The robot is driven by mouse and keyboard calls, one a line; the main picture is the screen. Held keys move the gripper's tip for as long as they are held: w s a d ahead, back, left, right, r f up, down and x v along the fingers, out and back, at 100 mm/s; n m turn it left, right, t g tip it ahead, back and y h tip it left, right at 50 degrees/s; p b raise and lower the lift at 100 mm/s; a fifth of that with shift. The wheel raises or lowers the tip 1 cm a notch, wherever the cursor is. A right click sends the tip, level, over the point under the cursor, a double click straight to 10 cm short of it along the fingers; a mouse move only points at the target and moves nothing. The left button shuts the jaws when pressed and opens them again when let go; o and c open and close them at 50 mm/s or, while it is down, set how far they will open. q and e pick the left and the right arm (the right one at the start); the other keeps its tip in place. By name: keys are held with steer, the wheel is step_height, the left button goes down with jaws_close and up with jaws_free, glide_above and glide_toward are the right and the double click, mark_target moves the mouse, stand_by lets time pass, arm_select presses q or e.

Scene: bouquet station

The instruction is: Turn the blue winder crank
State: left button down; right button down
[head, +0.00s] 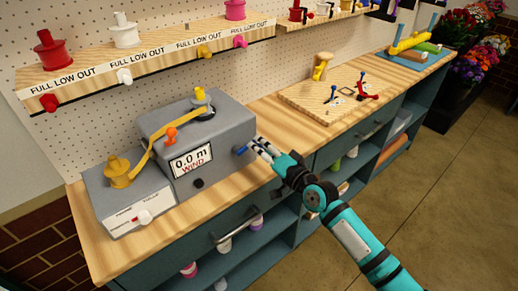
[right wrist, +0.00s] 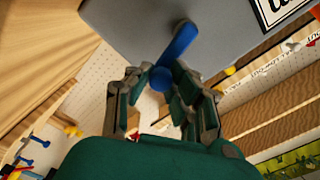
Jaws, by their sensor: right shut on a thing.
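The grey winder (head: 215,130) stands on the wooden bench, its display reading 0.0 m and WIND. The blue crank (head: 241,150) sticks out of the winder's right side. In the right wrist view the crank (right wrist: 180,43) shows as a slanted blue bar with a round knob at its lower end. My right gripper (head: 257,147) is at the crank, its fingers shut on the knob from both sides. In the right wrist view the gripper (right wrist: 160,85) partly hides the knob. My left gripper is not in view.
A yellow ribbon runs from a yellow spool (head: 120,172) across the winder's top, past an orange knob (head: 171,135). A wooden board (head: 325,105) with small tools lies further right. A shelf of spools (head: 150,58) hangs above. Bare bench lies between winder and board.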

steer(key=f+m, duration=0.1)
steer(key=f+m+b, duration=0.1)
steer(key=m, duration=0.1)
steer(key=shift+d+m, duration=0.1)
steer(key=shift+m, duration=0.2)
steer(key=shift+s+f+m, duration=0.1)
steer(key=shift+f+m, duration=0.25)
steer(key=shift+m, duration=0.6)
steer(key=shift+f+m, duration=0.3)
steer(key=shift+m, duration=0.65)
steer(key=shift+f+b, duration=0.1)
steer(key=shift+b, duration=0.2)
steer(key=shift+a, duration=0.2)
steer(key=c, duration=1.1)
jaws_free()
steer(key=shift+c, duration=0.2)
steer(key=shift+s+d, duration=0.1)
steer(key=shift+s, duration=0.05)
steer(key=v, duration=1.1)
steer(key=shift+s+d, duration=0.25)
steer(key=shift+s, duration=0.05)
